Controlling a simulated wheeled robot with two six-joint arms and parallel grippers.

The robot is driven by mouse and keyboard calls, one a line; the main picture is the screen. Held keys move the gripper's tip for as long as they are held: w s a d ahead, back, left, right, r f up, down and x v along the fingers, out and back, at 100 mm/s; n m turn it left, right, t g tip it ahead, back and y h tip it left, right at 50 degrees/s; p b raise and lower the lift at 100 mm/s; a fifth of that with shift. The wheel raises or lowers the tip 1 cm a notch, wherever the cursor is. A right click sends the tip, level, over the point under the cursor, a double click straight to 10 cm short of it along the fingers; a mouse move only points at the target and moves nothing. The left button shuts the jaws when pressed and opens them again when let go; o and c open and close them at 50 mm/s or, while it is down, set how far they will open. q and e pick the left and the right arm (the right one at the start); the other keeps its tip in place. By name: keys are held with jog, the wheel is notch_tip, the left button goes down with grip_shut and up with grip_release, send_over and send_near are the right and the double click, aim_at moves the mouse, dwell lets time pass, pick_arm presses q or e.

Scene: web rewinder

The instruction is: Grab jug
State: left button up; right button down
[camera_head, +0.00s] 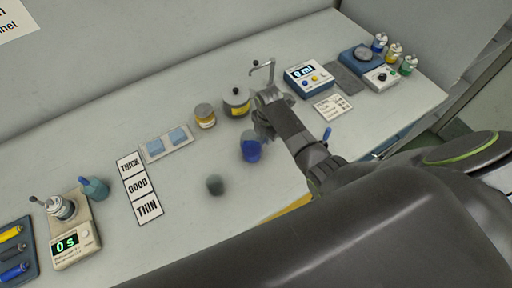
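A small jug-like vessel with blue contents (250,150) stands near the middle of the table; its outline is blurred, and I cannot tell for sure that it is the jug. My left gripper is not in view.
A dark grey cup (215,185) is front left. A metal spout (262,68) and a "0 ml" device (308,78) are near my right arm. THICK/GOOD/THIN cards (139,187) and a "0 s" timer (76,243) lie left.

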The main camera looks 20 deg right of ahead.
jog(key=shift+r, duration=0.15)
dwell(0.3)
jog(key=shift+r+b, duration=0.6)
jog(key=shift+r, duration=4.25)
